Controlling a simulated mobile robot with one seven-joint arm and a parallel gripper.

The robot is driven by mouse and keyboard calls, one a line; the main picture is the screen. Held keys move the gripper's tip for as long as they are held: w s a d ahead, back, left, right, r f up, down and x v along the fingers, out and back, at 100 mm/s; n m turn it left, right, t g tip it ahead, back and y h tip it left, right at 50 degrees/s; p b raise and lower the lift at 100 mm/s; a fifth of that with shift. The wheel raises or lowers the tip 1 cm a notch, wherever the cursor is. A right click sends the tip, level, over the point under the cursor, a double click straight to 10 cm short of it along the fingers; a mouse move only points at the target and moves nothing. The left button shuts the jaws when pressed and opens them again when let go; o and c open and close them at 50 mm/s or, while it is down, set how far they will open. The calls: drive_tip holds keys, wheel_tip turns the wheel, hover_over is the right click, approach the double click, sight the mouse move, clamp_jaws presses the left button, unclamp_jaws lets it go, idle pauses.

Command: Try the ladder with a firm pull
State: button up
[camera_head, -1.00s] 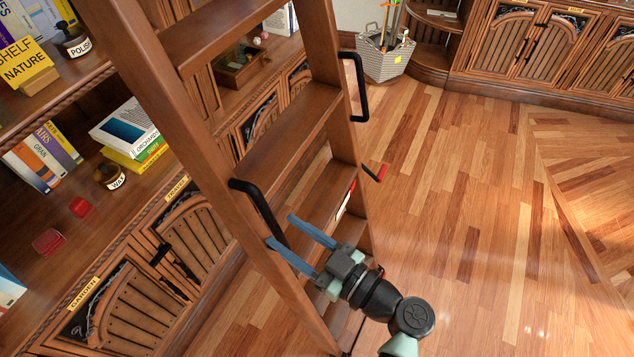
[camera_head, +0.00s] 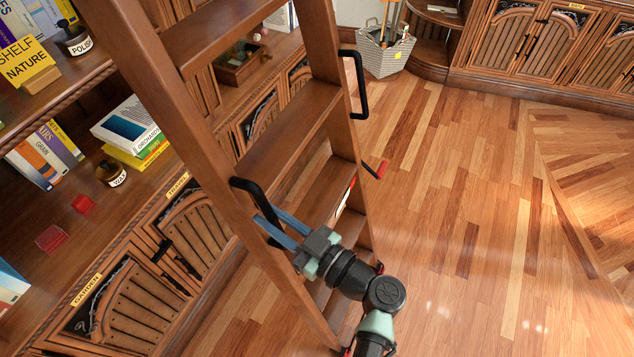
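The wooden ladder (camera_head: 222,165) leans across the left half of the view, in front of the shelves. A black handle (camera_head: 254,195) is on its left rail, and another black handle (camera_head: 361,88) is on its right rail. My gripper (camera_head: 264,212) is at the lower part of the left handle, its two blue fingers pointing up and left. The fingers are apart, and the handle shows between them in the picture. I cannot tell whether they touch it. The handle's lower end is partly hidden by the fingers.
A red-tipped lever (camera_head: 381,170) sticks out from the right rail. Shelves with books (camera_head: 128,127) and a wax jar (camera_head: 111,173) are at left. A grey basket (camera_head: 385,55) stands at the back. The wooden floor (camera_head: 455,210) at right is clear.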

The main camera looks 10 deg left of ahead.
clamp_jaws()
drive_tip(key=shift+w, duration=0.1)
drive_tip(key=shift+w+d+r+b, duration=0.15)
drive_tip(key=shift+d+r+b, duration=0.1)
drive_tip(key=shift+b, duration=0.4)
idle(0.7)
drive_tip(key=shift+s+a+f, duration=0.15)
drive_tip(key=shift+s, duration=0.05)
idle(0.6)
drive_tip(key=shift+f+b, duration=0.1)
drive_tip(key=shift+b, duration=0.4)
drive_tip(key=o, duration=0.8)
unclamp_jaws()
drive_tip(key=shift+s+a, duration=0.1)
drive_tip(key=shift+o, duration=0.2)
